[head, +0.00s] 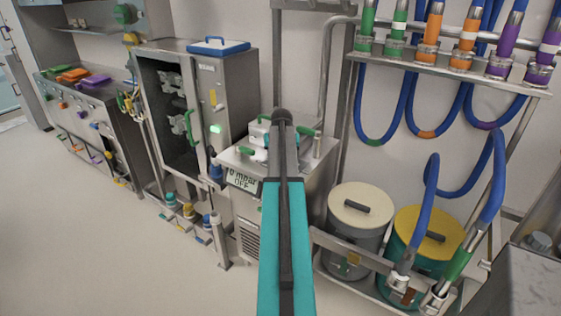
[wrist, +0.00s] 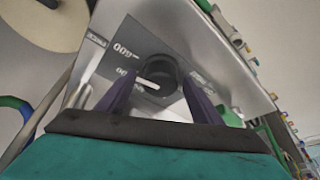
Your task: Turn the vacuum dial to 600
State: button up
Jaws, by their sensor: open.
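In the wrist view, a round black vacuum dial (wrist: 158,72) sits on a dark grey plate (wrist: 113,42) fixed to a metal panel. A white pointer line on the dial points left in the picture. A "600" label shows turned over on the plate, up and left of the dial, with another partly hidden marking below it. My gripper (wrist: 161,82) is open, with one dark finger on each side of the dial; I cannot tell whether they touch it. In the head view, the vacuum unit's display (head: 243,180) reads "0 mbar OFF"; my arm hides the dial and gripper there.
A grey drum with a cream lid (head: 355,206) and a yellow-lidded drum (head: 428,232) stand right of the unit. Blue hoses (head: 463,185) hang beside a rack. A metal cabinet (head: 228,95) stands at left. The floor (head: 90,235) at front left is clear.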

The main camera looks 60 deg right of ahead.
jog(key=shift+r, duration=0.1)
jog(key=b+v, duration=0.2)
jog(key=v, duration=1.1)
jog(key=shift+r, duration=0.2)
jog(key=shift+s+a, duration=0.15)
dwell(0.3)
